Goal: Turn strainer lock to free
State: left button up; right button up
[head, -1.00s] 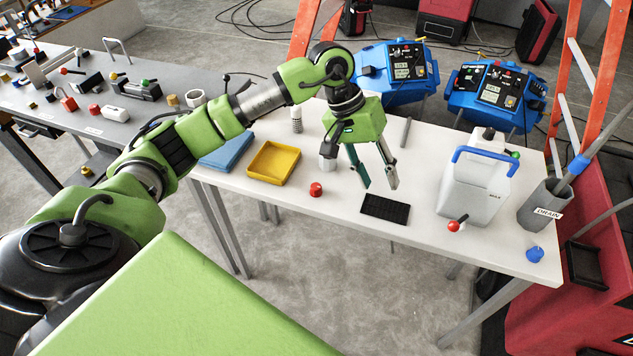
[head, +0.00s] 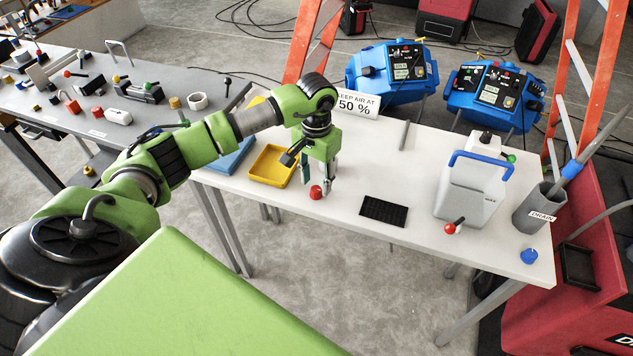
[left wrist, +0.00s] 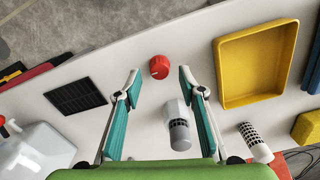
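A red knob (head: 316,192) sits on the white table; it also shows in the left wrist view (left wrist: 159,67). I cannot tell whether it is the strainer lock. My left gripper (head: 318,190) points down at the knob, its teal-lined fingers apart and empty. In the left wrist view the open fingertips (left wrist: 159,77) lie on either side of the knob in the picture; contact is not visible. A pale cylinder with a dark slotted end (left wrist: 180,128) shows between the fingers. A white perforated cylinder (left wrist: 256,142) is to the right. My right gripper is not in view.
A yellow tray (head: 272,166) and a blue tray (head: 232,158) lie left of the gripper. A black grid mat (head: 384,210) lies right of it. The table front between knob and mat is clear.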

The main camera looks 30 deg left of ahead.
aim_at(316, 192)
pick_arm(q)
jog(key=shift+f, duration=1.2)
grip_shut()
